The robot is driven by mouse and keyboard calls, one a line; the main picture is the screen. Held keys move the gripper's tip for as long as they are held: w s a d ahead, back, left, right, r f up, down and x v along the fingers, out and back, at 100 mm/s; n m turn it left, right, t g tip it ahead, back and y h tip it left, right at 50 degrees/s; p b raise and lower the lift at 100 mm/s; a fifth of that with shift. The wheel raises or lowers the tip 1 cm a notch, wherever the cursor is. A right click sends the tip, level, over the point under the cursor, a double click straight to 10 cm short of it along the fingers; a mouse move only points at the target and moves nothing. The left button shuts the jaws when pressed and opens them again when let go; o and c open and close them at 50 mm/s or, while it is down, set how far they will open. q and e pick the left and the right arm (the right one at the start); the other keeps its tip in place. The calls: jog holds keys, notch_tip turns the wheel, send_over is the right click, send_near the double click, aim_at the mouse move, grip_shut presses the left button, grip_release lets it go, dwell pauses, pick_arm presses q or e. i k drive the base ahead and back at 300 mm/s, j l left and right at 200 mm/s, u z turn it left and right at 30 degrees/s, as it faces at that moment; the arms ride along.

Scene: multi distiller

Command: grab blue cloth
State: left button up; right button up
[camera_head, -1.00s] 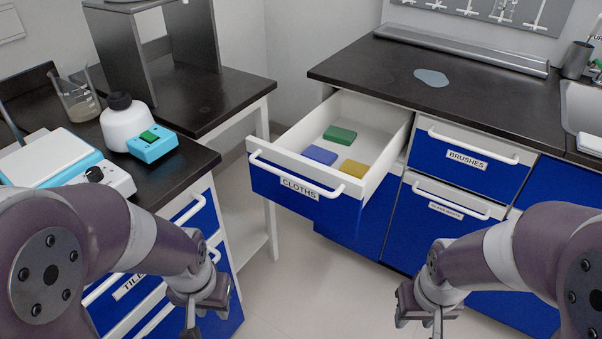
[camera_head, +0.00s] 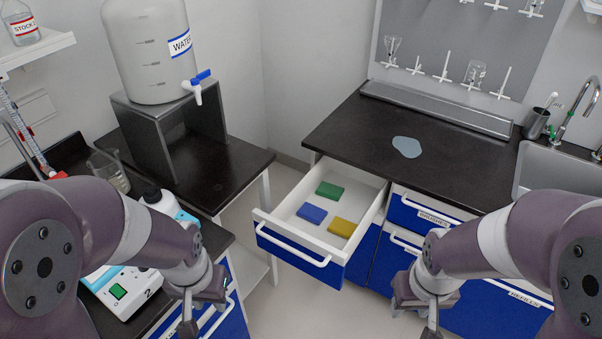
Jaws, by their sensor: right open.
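The blue cloth (camera_head: 312,214) is a small flat folded block inside the open white cloths drawer (camera_head: 262,216). It lies in the left front part, with a green cloth (camera_head: 329,190) behind it and a yellow cloth (camera_head: 342,227) to its right. My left gripper (camera_head: 190,322) is at the bottom left, apart from the drawer, its fingertips largely cut off by the lower edge. My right gripper (camera_head: 428,325) is open and empty at the bottom right, in front of the blue cabinets and apart from the cloths.
A black counter (camera_head: 345,125) with a pale blue patch (camera_head: 407,147) stands behind the drawer, and a sink (camera_head: 545,175) is at right. At left, a water tank (camera_head: 150,50) stands on a grey stand (camera_head: 150,140). Floor is free before the drawer.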

aim_at(312, 213)
jog(key=i+l+u, duration=0.1)
jog(key=i+l, duration=0.25)
jog(key=i+l+u, duration=0.1)
jog(key=i+l, duration=0.25)
jog(key=i+l+u, duration=0.1)
jog(key=i+l, duration=0.2)
jog(key=l, duration=0.25)
jog(key=i+l+u, duration=0.1)
jog(key=i+l, duration=0.2)
jog(key=l, duration=0.15)
